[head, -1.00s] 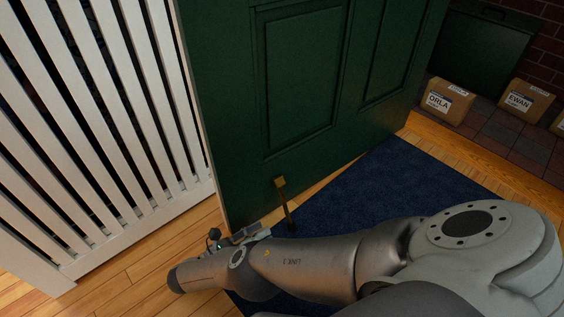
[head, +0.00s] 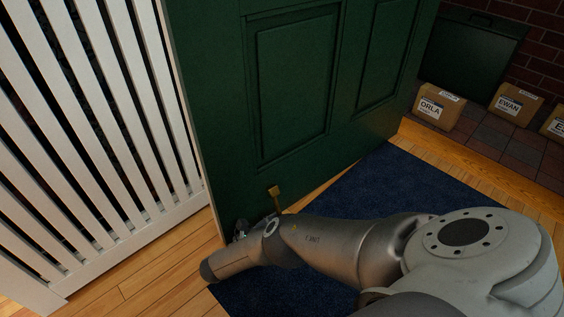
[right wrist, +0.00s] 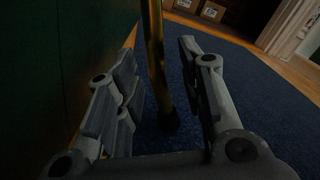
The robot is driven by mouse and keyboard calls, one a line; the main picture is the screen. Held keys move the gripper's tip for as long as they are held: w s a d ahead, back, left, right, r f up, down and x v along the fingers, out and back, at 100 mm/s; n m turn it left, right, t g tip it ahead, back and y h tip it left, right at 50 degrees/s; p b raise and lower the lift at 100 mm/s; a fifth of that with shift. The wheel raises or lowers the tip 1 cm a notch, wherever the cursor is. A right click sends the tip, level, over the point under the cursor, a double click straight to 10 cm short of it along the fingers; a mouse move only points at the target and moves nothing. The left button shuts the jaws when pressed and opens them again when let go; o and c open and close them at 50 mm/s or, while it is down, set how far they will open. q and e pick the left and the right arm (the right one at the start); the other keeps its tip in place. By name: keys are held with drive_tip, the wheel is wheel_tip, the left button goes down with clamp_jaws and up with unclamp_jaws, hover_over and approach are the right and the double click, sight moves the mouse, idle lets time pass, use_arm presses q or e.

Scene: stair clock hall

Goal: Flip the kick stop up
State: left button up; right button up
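The kick stop is a brass leg on the lower part of the green door (head: 292,95). Its brass bracket (head: 274,191) shows in the head view, with my right arm hiding the lower leg. In the right wrist view the brass leg (right wrist: 157,60) points down to a dark foot (right wrist: 169,122) at the blue mat. My right gripper (right wrist: 158,85) is open, its fingers on either side of the leg, with gaps visible. In the head view that gripper is mostly hidden behind my wrist. My left gripper is not in view.
A white slatted radiator cover (head: 100,130) stands left of the door. The blue mat (head: 370,185) covers the floor by the door. Labelled parcels (head: 438,107) sit on tiles beyond the doorway. Wooden floor (head: 150,270) is clear at lower left.

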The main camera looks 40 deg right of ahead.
drive_tip(key=shift+d, duration=0.35)
clamp_jaws()
